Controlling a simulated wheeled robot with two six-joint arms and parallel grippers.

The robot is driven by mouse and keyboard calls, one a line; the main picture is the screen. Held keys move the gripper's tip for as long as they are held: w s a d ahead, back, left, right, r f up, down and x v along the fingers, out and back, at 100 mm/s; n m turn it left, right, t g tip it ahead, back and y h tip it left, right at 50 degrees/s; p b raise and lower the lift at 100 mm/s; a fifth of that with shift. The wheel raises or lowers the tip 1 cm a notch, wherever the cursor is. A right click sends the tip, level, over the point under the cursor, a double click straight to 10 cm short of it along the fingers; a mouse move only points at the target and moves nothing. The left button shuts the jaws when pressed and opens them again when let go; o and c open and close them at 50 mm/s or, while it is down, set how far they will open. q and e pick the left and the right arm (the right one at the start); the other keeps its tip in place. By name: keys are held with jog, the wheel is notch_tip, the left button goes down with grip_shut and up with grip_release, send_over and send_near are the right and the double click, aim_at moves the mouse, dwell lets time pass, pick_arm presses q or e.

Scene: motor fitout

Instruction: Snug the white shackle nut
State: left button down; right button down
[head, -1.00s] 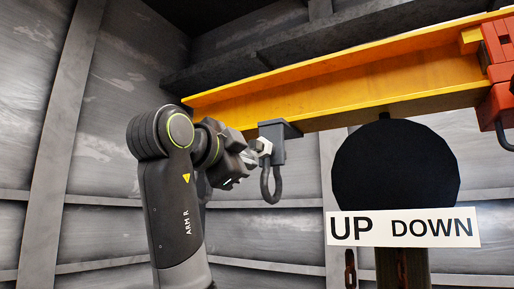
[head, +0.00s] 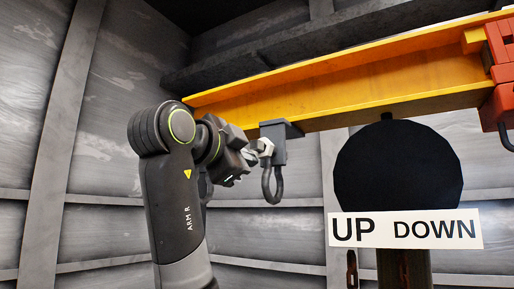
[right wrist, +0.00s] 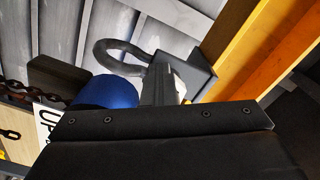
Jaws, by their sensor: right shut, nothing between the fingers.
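The white shackle nut (head: 266,147) sits on the left side of the grey shackle bracket (head: 279,150) under the yellow beam. A dark U-shaped shackle (head: 272,184) hangs from the bracket. My right gripper (head: 251,156) is shut and empty, with its tips close beside the nut on the left; I cannot tell whether they touch. In the right wrist view the bracket (right wrist: 184,73) and the shackle loop (right wrist: 113,48) show past my grey fingers (right wrist: 158,84). A sliver of the nut (right wrist: 180,88) shows there, the rest hidden. My left gripper is not in view.
The yellow beam (head: 350,88) runs above the bracket, with a red hoist part (head: 501,105) at its right end. A black round disc (head: 398,168) and an UP DOWN sign (head: 405,229) stand to the right. Ribbed grey walls (head: 105,150) lie behind.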

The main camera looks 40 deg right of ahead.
jog(key=shift+r, duration=0.3)
jog(key=shift+w+r+p, duration=0.2)
jog(key=shift+r+p, duration=0.1)
jog(key=shift+p, duration=0.25)
jog(key=shift+w+a+f, duration=0.15)
jog(key=shift+w+a, duration=0.1)
jog(key=v, duration=0.6)
jog(key=shift+w+d+f, duration=0.1)
jog(key=shift+w, duration=0.05)
